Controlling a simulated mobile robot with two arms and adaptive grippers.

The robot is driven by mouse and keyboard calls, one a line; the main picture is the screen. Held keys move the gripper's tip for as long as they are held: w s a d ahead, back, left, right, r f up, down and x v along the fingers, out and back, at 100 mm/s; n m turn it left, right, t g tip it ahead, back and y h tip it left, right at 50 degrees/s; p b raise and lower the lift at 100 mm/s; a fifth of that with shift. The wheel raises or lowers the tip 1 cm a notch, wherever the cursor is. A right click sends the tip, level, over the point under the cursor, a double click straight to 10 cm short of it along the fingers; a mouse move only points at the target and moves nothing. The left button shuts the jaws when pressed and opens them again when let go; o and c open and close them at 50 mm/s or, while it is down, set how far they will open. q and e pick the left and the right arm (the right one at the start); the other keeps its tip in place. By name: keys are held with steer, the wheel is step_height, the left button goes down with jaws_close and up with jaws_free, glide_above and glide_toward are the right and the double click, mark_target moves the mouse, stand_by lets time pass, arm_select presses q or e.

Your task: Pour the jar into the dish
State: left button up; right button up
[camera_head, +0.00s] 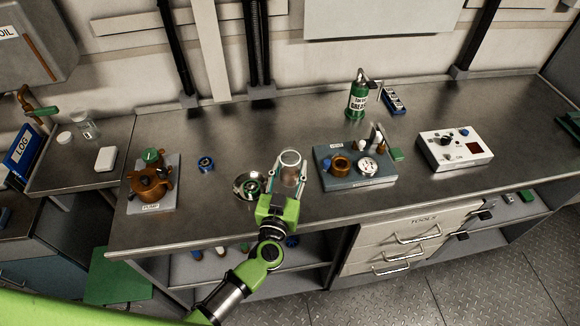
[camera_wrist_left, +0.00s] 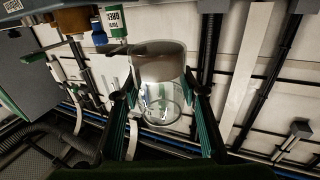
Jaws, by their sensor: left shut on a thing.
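The jar (camera_head: 290,160) is clear glass with an open round rim and brownish contents low inside. It looks about upright in the head view. My left gripper (camera_head: 287,179) is shut around it, with one finger on each side. The left wrist view is upside down and shows the jar (camera_wrist_left: 160,62) between the two fingers (camera_wrist_left: 160,112). The dish (camera_head: 237,190) is a shiny round metal bowl on the bench, just left of my left gripper. The jar is beside the dish, not over it. My right gripper is not in view.
A pump (camera_head: 150,185) stands left, with a blue ring (camera_head: 206,163) between it and the dish. A tray of fittings (camera_head: 357,182) lies close right of the jar. A green bottle (camera_head: 357,98) and a white control box (camera_head: 455,149) stand farther off. The bench behind the dish is clear.

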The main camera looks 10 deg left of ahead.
arm_select(q)
steer(key=shift+a+n+b, duration=0.1)
steer(key=shift+n+b, duration=0.2)
steer(key=shift+a+r+n+b, duration=0.15)
steer(key=shift+n+b, duration=0.15)
steer(key=shift+n, duration=0.2)
steer(key=a+n+b, duration=0.1)
steer(key=n+b, duration=0.1)
steer(key=n, duration=0.1)
steer(key=a+f+n+t+b, duration=0.1)
steer(key=n+b, duration=0.1)
steer(key=n, duration=0.1)
steer(key=a+n+b, duration=0.2)
steer(key=n+b, duration=0.1)
steer(key=shift+f+n+y, duration=0.25)
steer(key=shift+n+y, duration=0.05)
steer(key=shift+y, duration=0.1)
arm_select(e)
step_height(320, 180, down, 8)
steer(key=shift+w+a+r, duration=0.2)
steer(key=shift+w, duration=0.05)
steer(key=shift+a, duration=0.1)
